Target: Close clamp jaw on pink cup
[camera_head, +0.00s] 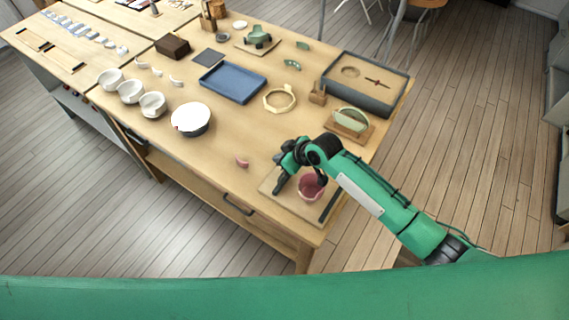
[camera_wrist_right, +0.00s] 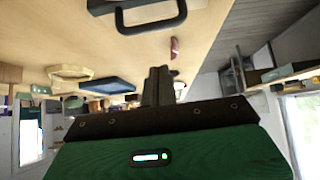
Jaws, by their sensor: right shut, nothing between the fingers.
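The pink cup (camera_head: 311,188) sits on a light wooden board (camera_head: 290,205) at the table's near right corner, partly hidden by my right arm. A dark bar (camera_head: 329,207) stands on the board just right of the cup. My right gripper (camera_head: 279,187) is shut and empty, pointing down just left of the cup and apart from it. In the right wrist view its fingers (camera_wrist_right: 157,86) are together. A dark U-shaped handle (camera_wrist_right: 152,25) shows near them; I cannot tell whether it belongs to the clamp. The cup does not show there. My left gripper is out of view.
A pink shard (camera_head: 242,162) lies left of the board. A white bowl (camera_head: 191,119), a blue tray (camera_head: 232,82), an octagonal frame (camera_head: 280,98) and a green piece on a stand (camera_head: 351,120) are farther back. The tabletop between bowl and board is mostly clear.

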